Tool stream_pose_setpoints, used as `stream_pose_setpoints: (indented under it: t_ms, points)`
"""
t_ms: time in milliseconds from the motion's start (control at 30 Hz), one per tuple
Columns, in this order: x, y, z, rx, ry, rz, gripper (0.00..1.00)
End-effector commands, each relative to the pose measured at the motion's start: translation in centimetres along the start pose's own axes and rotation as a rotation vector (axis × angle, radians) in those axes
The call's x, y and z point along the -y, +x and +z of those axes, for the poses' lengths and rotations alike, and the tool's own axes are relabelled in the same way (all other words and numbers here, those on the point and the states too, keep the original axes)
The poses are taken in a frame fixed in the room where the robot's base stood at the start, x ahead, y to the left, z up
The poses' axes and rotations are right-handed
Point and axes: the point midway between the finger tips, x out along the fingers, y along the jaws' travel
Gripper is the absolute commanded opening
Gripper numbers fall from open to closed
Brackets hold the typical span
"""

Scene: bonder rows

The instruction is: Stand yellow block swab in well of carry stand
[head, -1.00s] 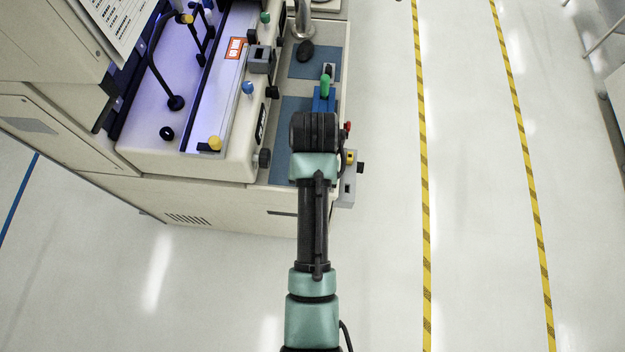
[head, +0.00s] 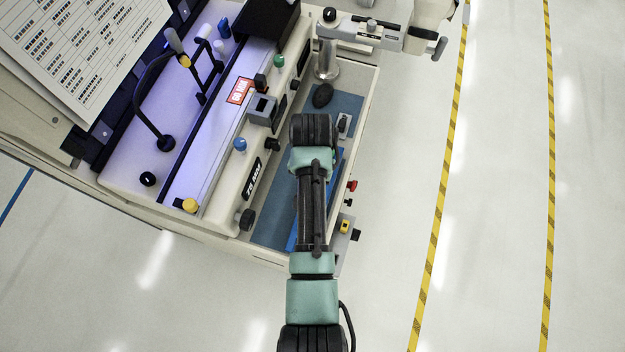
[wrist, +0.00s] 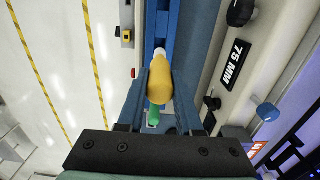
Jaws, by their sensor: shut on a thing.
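In the wrist view, the yellow block swab (wrist: 159,83) lies between my gripper's fingers (wrist: 159,92), with its pale end toward the top of the picture. My gripper is shut on it. A blue piece that looks like the carry stand (wrist: 161,18) is behind the swab's pale end; its well cannot be made out. A green piece (wrist: 154,115) shows below the swab. In the head view, a blue strip of the stand (head: 296,232) shows beside my arm, which hides the gripper and swab. I cannot tell whether swab and stand touch.
The bonder, with its knobs and "75 MM" label (wrist: 234,62), borders the tray on the left in the head view. A dark oval item (head: 322,95) and a metal post (head: 327,62) stand further back. A box with a yellow button (head: 345,226) sits at the right edge. Open floor lies beyond.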

Motion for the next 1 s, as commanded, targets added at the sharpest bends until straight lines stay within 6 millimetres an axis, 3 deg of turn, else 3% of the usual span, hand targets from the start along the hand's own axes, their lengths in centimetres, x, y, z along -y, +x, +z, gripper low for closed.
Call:
stream_pose_setpoints:
  t_ms: [467,1000]
  points:
    - [0.0,0.6,0.0,0.000,-0.001,0.000,0.00]
    - [0.0,5.9,0.0,0.000,-0.001,0.000,0.00]
